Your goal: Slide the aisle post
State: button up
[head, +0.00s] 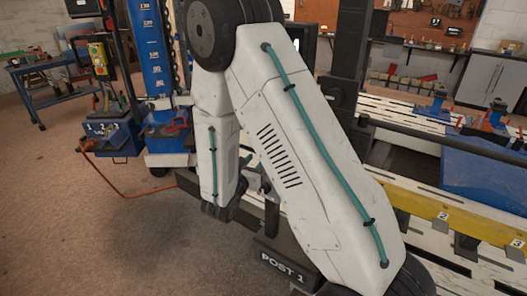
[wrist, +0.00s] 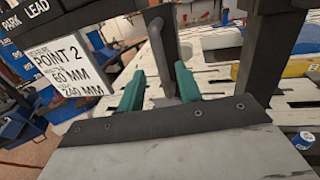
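The post base labelled POST 1 (head: 283,266) is at the bottom centre of the head view, partly hidden by my arm. In the wrist view, my gripper (wrist: 158,78) has its two green fingers apart. A grey upright handle bar (wrist: 168,50) stands between the fingers, with a visible gap on the left side. I cannot tell whether the bar touches the right finger. A dark upright (wrist: 264,50) rises to the right of the fingers. In the head view my fingertips are hidden or too small to make out. A tall dark upright (head: 349,45) stands behind my arm.
A white slotted bench with a yellow numbered rail (head: 445,214) runs along the right. A sign reading POINT 2, 60 MM, 240 MM (wrist: 67,70) is left of the fingers. A blue measuring column (head: 152,50) and a cart stand at the back left.

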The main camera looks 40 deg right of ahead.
jog(key=x, duration=0.7)
jog(key=shift+w+d, duration=0.2)
jog(key=shift+d, duration=0.05)
grip_shut()
